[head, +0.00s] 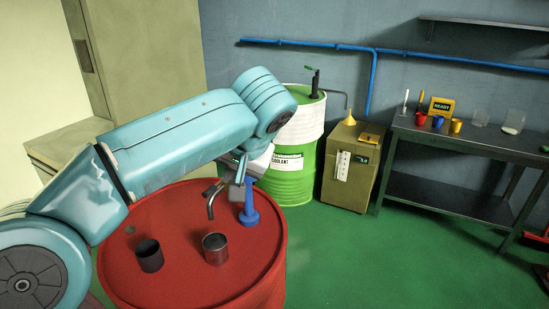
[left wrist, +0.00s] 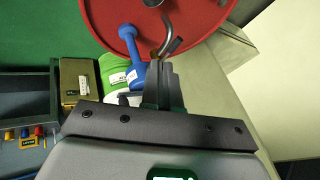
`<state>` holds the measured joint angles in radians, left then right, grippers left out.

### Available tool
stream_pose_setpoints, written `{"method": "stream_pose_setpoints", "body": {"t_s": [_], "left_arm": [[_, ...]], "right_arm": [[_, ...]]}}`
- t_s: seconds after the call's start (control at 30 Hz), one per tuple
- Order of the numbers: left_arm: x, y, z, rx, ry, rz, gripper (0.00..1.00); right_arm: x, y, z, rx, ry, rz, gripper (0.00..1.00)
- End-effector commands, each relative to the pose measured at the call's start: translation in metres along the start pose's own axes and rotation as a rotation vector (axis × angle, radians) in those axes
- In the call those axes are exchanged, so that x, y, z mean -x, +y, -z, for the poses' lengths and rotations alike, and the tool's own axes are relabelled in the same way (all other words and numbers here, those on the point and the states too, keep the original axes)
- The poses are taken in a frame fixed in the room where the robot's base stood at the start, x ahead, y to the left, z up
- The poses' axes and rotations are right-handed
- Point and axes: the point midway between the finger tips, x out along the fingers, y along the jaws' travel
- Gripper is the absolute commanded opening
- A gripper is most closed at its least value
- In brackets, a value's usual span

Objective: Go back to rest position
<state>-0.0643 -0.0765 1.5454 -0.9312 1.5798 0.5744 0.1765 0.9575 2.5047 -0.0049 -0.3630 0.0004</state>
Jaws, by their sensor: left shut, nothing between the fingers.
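My left arm reaches in from the left in the head view, over a red drum (head: 180,270). My left gripper (head: 238,188) is shut and empty, just above the drum's far side. In the left wrist view the gripper (left wrist: 163,68) shows its fingers together. A blue tool with a round base (head: 249,212) stands on the drum beside the gripper; it also shows in the left wrist view (left wrist: 130,45). I cannot tell whether the fingers touch it. My right gripper is in neither view.
A bent metal spout (head: 211,203), a dark cup (head: 149,256) and a metal cup (head: 215,249) are on the drum. Behind stand a green and white coolant drum (head: 292,180) and an olive cabinet (head: 348,190). A workbench (head: 470,143) is at right. Green floor (head: 400,260) is clear.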

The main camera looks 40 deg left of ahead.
Motion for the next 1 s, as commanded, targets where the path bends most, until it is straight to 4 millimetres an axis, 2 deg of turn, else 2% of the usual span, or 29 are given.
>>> {"method": "stream_pose_setpoints", "body": {"t_s": [0.17,0.27,0.37,0.47,0.5,0.57,0.6,0.67,0.7,0.77,0.8,0.87,0.9,1.0], "left_arm": [[0.000,0.003,0.000,-0.005,0.000,-0.002,0.00],[-0.012,0.026,0.001,-0.061,-0.005,-0.027,0.00],[-0.041,0.078,-0.003,-0.182,-0.021,-0.098,0.00],[-0.081,0.148,-0.020,-0.329,-0.052,-0.216,0.00],[-0.097,0.176,-0.032,-0.382,-0.070,-0.270,0.00],[-0.119,0.216,-0.054,-0.448,-0.099,-0.353,0.00],[-0.135,0.241,-0.072,-0.485,-0.123,-0.410,0.00],[-0.155,0.276,-0.103,-0.528,-0.161,-0.498,0.00],[-0.169,0.298,-0.126,-0.546,-0.188,-0.556,0.00],[-0.187,0.327,-0.164,-0.559,-0.231,-0.642,0.00],[-0.198,0.344,-0.191,-0.558,-0.261,-0.696,0.00],[-0.213,0.364,-0.234,-0.539,-0.307,-0.768,0.00],[-0.222,0.374,-0.263,-0.518,-0.334,-0.806,0.00],[-0.240,0.385,-0.327,-0.448,-0.388,-0.856,0.00]], "right_arm": [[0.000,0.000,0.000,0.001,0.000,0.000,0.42],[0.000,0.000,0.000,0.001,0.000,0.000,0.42],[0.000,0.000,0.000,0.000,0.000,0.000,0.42],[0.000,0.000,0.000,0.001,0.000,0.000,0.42],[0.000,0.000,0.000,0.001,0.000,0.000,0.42],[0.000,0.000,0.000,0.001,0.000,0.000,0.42],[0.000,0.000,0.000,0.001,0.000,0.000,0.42],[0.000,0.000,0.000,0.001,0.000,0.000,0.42],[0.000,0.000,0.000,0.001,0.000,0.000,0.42],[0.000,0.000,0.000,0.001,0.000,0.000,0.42],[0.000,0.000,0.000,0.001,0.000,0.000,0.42],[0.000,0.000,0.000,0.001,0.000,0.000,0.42],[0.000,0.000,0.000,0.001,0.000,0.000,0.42],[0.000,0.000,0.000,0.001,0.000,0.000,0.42]]}}
